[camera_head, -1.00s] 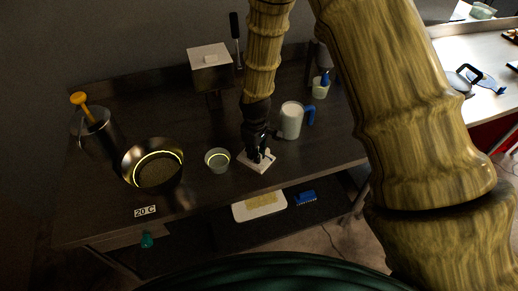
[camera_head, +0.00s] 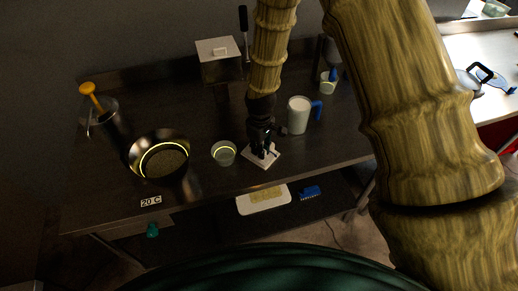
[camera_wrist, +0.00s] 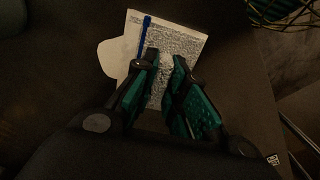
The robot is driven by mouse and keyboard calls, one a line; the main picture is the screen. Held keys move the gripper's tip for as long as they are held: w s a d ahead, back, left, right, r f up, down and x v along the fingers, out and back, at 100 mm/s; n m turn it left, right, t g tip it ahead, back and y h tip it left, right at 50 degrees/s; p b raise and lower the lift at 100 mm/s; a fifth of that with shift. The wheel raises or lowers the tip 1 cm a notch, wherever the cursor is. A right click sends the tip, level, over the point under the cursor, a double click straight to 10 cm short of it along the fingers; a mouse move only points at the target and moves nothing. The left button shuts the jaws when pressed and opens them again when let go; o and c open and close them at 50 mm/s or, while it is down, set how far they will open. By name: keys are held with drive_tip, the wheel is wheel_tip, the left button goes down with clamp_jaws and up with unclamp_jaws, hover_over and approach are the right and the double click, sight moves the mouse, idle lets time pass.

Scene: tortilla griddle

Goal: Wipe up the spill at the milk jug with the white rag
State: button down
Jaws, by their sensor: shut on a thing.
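The white rag (camera_head: 265,160) lies flat on the dark table, in front and to the left of the white milk jug (camera_head: 298,116) with a blue handle. My gripper (camera_head: 264,151) points down at the rag and is shut on it. In the wrist view the rag (camera_wrist: 184,36) is a pale square with a grey speckled middle and a blue strip, and my gripper's green-padded fingers (camera_wrist: 163,72) cover its near part. A flat white patch (camera_wrist: 114,62), apparently the spill, shows beside the rag's left edge. In the head view I cannot tell the spill apart from the rag.
A cup (camera_head: 327,85) stands behind the jug. A white box (camera_head: 220,67) is at the back. The table's front edge is close to the rag.

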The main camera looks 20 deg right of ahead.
drive_tip(key=shift+w+d+r, duration=0.1)
drive_tip(key=shift+w+d, duration=0.65)
drive_tip(key=shift+d, duration=0.2)
drive_tip(key=shift+w+d, duration=0.7)
drive_tip(key=shift+d, duration=0.2)
drive_tip(key=shift+w+d, duration=0.55)
drive_tip(key=shift+d, duration=0.15)
drive_tip(key=shift+w+d, duration=0.5)
drive_tip(key=shift+d, duration=0.2)
drive_tip(key=shift+s, duration=0.1)
drive_tip(key=shift+s+a+p, duration=0.25)
drive_tip(key=shift+s+a, duration=0.45)
drive_tip(key=shift+a, duration=0.3)
drive_tip(key=shift+s+a+p, duration=0.25)
drive_tip(key=shift+s+a, duration=0.45)
drive_tip(key=shift+a, duration=0.3)
drive_tip(key=shift+s+a+f, duration=0.15)
drive_tip(key=shift+s+a, duration=0.5)
drive_tip(key=shift+a, duration=0.15)
drive_tip(key=shift+s+a+f, duration=0.1)
drive_tip(key=shift+s+a, duration=0.5)
drive_tip(key=shift+a, duration=0.15)
